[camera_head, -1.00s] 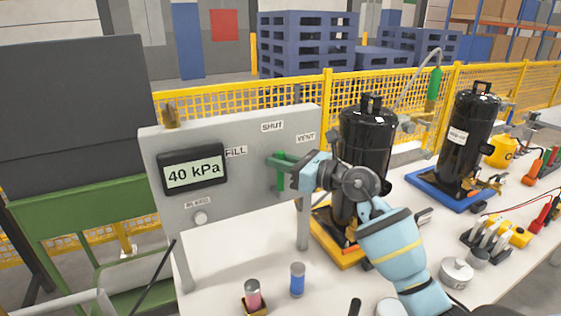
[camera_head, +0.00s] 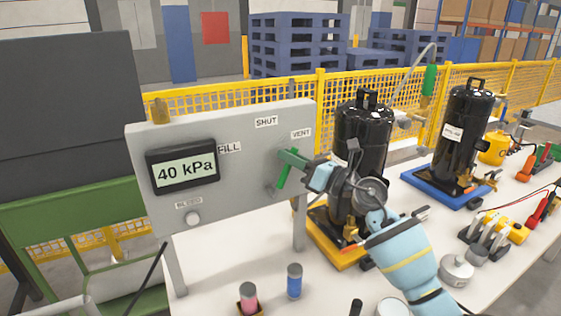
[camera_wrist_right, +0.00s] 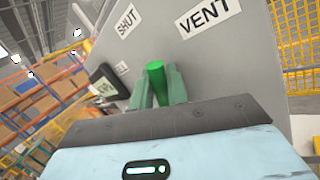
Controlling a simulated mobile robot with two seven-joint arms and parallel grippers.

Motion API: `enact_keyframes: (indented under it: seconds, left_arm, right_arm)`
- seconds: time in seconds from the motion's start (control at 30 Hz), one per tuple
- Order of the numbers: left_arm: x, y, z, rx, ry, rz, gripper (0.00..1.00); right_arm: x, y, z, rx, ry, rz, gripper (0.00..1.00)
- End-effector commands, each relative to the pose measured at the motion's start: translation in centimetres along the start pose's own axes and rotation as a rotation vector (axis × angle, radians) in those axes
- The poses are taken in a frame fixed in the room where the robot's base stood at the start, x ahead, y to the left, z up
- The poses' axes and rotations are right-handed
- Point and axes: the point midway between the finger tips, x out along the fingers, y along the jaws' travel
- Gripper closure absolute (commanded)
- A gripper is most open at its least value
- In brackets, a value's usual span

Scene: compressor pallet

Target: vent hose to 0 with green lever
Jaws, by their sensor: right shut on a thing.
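The grey panel (camera_head: 235,185) carries the labels FILL, SHUT and VENT, and its display (camera_head: 184,171) reads 40 kPa. The green lever (camera_head: 286,172) is on the panel's right side, below and slightly left of the VENT label (camera_head: 301,133), and looks tilted. My right gripper (camera_head: 306,168) is shut on the green lever. In the right wrist view the lever's green end (camera_wrist_right: 155,80) sits between the two fingers, with the VENT label (camera_wrist_right: 208,16) above right. A hose (camera_head: 412,68) with a green fitting rises behind the compressors. My left gripper is not in view.
A bleed knob (camera_head: 193,219) is low on the panel. A black compressor (camera_head: 362,130) stands close behind my right wrist, another (camera_head: 462,135) further right. Red (camera_head: 249,297) and blue (camera_head: 294,281) cylinders stand on the table below. Tools crowd the right side.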

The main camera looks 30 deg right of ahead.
Motion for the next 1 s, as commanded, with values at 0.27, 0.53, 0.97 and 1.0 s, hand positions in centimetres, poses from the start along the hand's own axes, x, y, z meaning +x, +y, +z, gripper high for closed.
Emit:
enact_keyframes:
  seconds: [0.27,0.53,0.97,1.0]
  left_arm:
    - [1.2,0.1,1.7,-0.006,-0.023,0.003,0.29]
    - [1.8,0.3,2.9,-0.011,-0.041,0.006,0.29]
    - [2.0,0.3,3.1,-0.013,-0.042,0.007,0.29]
    - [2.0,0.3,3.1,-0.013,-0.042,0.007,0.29]
  right_arm:
    - [-1.4,-2.2,-0.8,0.194,-0.125,-0.004,1.0]
    - [-2.2,-3.3,-1.1,0.321,-0.211,-0.003,1.0]
    - [-2.5,-3.8,-1.1,0.382,-0.254,-0.001,1.0]
    - [-2.5,-3.8,-1.1,0.382,-0.254,-0.001,1.0]
